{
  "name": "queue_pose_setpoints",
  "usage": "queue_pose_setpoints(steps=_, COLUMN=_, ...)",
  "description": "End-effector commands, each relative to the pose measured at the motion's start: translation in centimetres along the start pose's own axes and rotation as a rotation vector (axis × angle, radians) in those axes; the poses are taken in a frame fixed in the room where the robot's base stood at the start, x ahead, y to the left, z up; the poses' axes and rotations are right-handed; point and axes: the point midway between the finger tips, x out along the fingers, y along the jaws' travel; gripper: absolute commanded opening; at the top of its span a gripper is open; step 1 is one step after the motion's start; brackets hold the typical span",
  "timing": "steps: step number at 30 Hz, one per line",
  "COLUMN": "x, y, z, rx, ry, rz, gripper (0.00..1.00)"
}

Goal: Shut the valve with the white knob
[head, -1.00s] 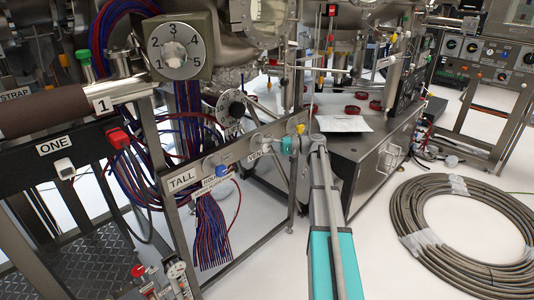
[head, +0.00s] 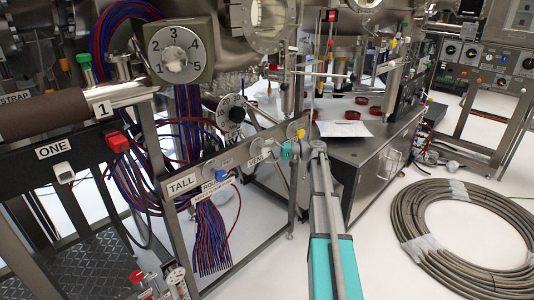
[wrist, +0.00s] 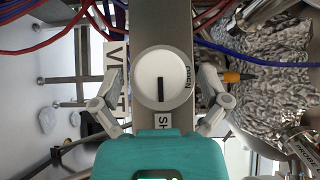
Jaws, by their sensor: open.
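The white knob (wrist: 162,78) is round and faces the wrist camera. Its black bar points down in that view, toward a label whose visible letters are "SH"; "OPEN" stands at its right. A label, partly covered, stands at its left; the head view reads it as VENT (head: 258,161). My gripper (wrist: 160,82) is open, one finger on each side of the knob, with small gaps visible. In the head view my gripper (head: 272,150) is at the grey panel bar, in front of the knob, which is small there.
The blue knob (head: 221,175) and the TALL label (head: 182,185) are on the same panel. Red and blue cables (head: 212,240) hang below it. A steel cabinet (head: 365,185) stands behind my arm. A hose coil (head: 440,255) lies on the floor at right.

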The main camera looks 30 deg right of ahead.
Motion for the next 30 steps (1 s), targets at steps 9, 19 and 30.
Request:
queue_pose_setpoints(steps=9, x=-0.3, y=0.0, z=0.0, rx=0.0, ry=0.001, rz=-0.001, gripper=0.95)
queue_pose_setpoints(steps=19, x=-3.5, y=0.0, z=-0.1, rx=0.0, ry=0.003, rz=-0.001, gripper=0.95)
queue_pose_setpoints(steps=30, x=-9.3, y=0.0, z=-0.1, rx=0.0, ry=0.002, rz=-0.001, gripper=0.95)
